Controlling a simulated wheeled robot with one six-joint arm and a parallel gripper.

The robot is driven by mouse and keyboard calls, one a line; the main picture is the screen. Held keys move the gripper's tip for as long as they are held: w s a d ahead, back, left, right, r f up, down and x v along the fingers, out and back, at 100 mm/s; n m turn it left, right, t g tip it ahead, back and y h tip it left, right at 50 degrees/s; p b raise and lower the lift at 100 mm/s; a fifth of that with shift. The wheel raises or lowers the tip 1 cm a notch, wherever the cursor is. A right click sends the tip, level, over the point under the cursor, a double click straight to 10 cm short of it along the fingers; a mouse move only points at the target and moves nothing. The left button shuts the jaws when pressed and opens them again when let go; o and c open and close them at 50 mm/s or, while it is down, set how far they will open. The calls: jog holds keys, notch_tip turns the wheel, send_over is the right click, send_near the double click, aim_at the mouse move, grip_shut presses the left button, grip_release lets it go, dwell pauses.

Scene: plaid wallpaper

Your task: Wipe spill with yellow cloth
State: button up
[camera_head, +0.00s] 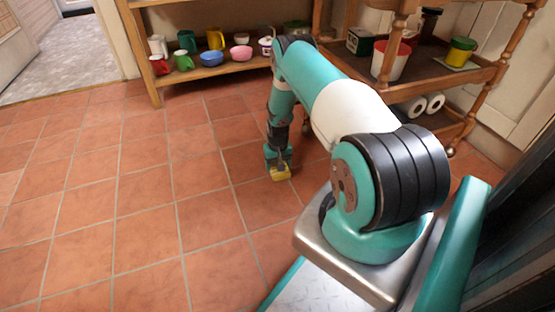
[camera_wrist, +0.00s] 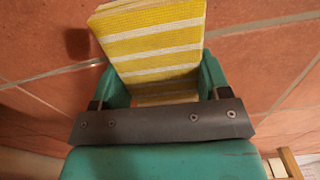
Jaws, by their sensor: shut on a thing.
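My gripper (camera_head: 277,158) points down close to the tiled floor. It is shut on the yellow cloth (camera_head: 281,174), which shows below the fingers at floor level. In the wrist view, the cloth (camera_wrist: 155,42) is yellow with white stripes and looks folded into a thick pad. It sits between the two teal fingers of my gripper (camera_wrist: 162,85) and sticks out beyond them. I cannot tell whether it touches the floor. No spill can be made out clearly; a faint dark patch shows on the tile left of the cloth in the wrist view, perhaps a shadow.
A wooden shelf (camera_head: 225,69) with several cups and bowls stands behind my gripper. The tiled floor (camera_head: 120,190) is open to the left.

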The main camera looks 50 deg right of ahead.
jog(key=r, duration=0.1)
jog(key=r+p, duration=0.1)
jog(key=shift+s+d+r, duration=0.15)
jog(key=shift+d+r, duration=0.2)
jog(key=shift+d, duration=0.05)
jog(key=shift+r+p, duration=1.85)
jog(key=shift+r, duration=0.35)
